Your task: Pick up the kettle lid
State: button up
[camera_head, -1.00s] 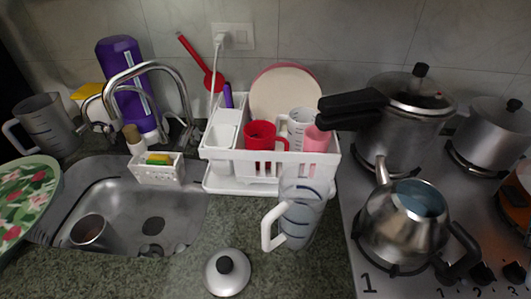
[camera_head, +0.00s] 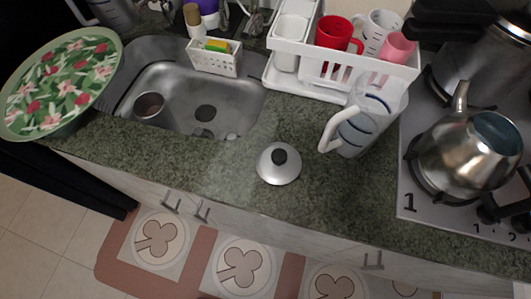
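The kettle lid (camera_head: 279,165) is a small silver disc with a black knob. It lies on the green-grey stone counter (camera_head: 215,175), between the sink and the stove and close to the counter's front edge. The lidless steel kettle (camera_head: 462,155) stands on the stove at the right, its top open. My gripper is not in view.
The sink (camera_head: 185,95) holds a small metal cup (camera_head: 149,104). A floral tray (camera_head: 62,82) is at left. Counter around the lid is clear.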

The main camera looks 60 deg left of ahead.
aim_at(277, 164)
jog(key=k+l+u, duration=0.1)
jog(key=u, duration=0.3)
jog(key=k+l+u, duration=0.1)
jog(key=u, duration=0.3)
jog(key=k+u, duration=0.2)
jog(key=u, duration=0.15)
